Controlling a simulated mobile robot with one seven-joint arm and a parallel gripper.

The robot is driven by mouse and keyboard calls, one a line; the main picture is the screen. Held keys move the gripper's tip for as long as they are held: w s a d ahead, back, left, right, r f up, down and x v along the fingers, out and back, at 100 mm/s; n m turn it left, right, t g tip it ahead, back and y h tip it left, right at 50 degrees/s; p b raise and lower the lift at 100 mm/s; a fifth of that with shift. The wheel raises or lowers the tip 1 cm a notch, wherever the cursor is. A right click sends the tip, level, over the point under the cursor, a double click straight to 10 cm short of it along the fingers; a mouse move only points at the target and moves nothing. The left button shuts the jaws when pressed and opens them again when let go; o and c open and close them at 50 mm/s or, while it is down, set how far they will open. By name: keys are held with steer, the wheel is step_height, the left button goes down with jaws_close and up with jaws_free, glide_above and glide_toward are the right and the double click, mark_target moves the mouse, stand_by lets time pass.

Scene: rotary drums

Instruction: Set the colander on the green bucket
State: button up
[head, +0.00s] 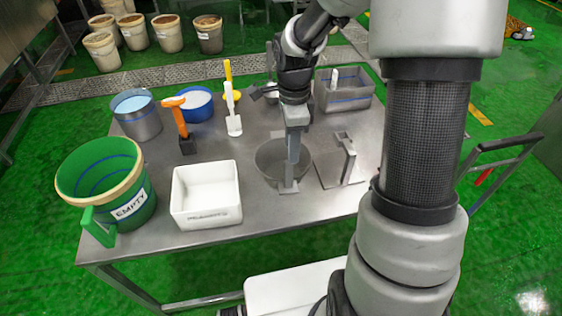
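The green bucket (82,203) stands upright at the left end of the metal table. It has a tan rim, a label reading EMPTY and a green handle-like part at its front; its top is open. A round grey bowl (264,168), which looks like the colander, sits at the middle of the table, right of the white tub. My gripper (289,186) points down over this bowl and hides part of it. I cannot tell from this view whether the fingers are apart or touch the bowl.
A white tub (206,219) stands between bucket and bowl. A grey metal stand (347,158) is close right of the bowl. Behind are an orange-handled tool (180,122), a white scraper (233,123), a blue-rimmed tub (196,106), a steel pot (142,124) and a grey bin (343,97).

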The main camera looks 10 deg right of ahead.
mark_target(289, 177)
step_height(289, 177, down, 8)
steer(key=f, duration=0.5)
steer(key=shift+a+p, duration=0.25)
steer(key=shift+p, duration=0.15)
jaws_close()
